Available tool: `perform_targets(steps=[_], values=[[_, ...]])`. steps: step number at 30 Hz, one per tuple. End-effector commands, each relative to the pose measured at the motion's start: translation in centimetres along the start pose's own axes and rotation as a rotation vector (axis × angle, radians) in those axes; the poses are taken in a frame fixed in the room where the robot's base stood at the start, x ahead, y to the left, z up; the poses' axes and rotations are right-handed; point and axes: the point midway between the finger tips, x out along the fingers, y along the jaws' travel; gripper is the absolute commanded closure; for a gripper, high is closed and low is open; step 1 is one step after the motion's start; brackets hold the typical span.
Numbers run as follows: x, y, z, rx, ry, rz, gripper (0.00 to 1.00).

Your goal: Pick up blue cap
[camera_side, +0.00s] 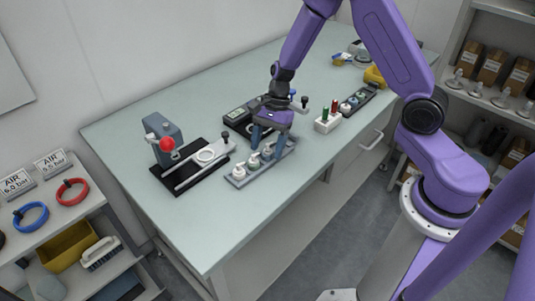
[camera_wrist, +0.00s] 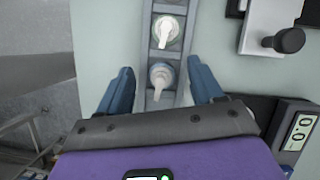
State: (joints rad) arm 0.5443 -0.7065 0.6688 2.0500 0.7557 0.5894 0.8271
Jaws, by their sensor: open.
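My gripper (camera_side: 266,148) is open above a grey tray (camera_side: 238,184) that holds a row of pale caps. In the wrist view its two blue fingers stand apart on either side of a pale grey-blue capped part (camera_wrist: 161,75) with a pointed nozzle, in the tray. I cannot tell if the fingers touch it or whether this is the blue cap. A whiter cap (camera_wrist: 167,30) sits further up the same tray. In the side view, a dark rack (camera_side: 371,92) at the back right holds small parts, one of them bluish (camera_side: 345,108). Nothing is held.
Left of the tray stands a black fixture with a red-knobbed lever (camera_side: 168,145). A white block (camera_side: 327,123) with green and red pegs stands right. The front-left table is clear.

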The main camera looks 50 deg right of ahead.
Motion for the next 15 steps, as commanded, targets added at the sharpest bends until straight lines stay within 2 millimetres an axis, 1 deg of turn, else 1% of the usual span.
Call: perform_targets(steps=[7,8,9,11,12,15], values=[[0.17,-0.03,0.01,0.0,0.0,-0.001,0.34],[0.16,-0.03,0.01,0.0,0.0,-0.001,0.41],[0.16,-0.03,0.01,0.0,0.0,-0.001,0.53],[0.16,-0.02,0.01,0.0,0.0,-0.001,0.73],[0.15,-0.02,0.01,0.0,0.0,-0.001,0.78],[0.15,-0.02,0.01,0.0,0.0,-0.001,0.79]])
